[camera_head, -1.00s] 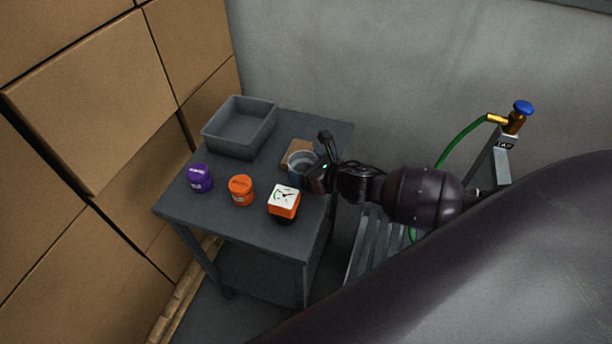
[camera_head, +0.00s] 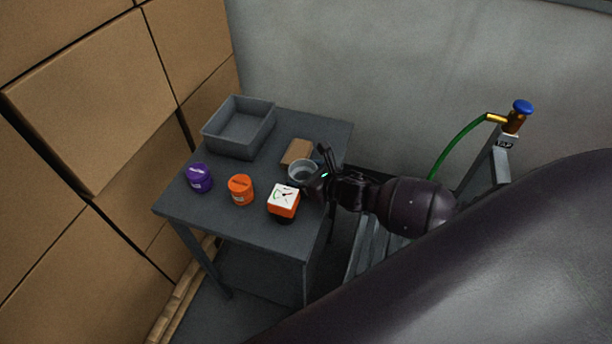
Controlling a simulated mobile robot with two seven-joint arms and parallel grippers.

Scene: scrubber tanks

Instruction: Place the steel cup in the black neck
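The steel cup (camera_head: 302,172) is a round grey cup, open at the top, near the right edge of the grey table (camera_head: 240,222). My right gripper (camera_head: 317,168) comes in from the right, right against the cup's right side. One dark finger points up beyond the cup's right rim. The other finger is hard to make out, so I cannot tell whether the gripper is shut on the cup. No black neck can be made out clearly. My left gripper is not in view.
A brown block (camera_head: 298,152) lies behind the cup. An orange gauge box (camera_head: 284,201) with a white dial, an orange jar (camera_head: 241,189) and a purple jar (camera_head: 201,178) stand in front. A grey bin (camera_head: 240,128) is at the back. Cardboard boxes (camera_head: 95,95) wall the left.

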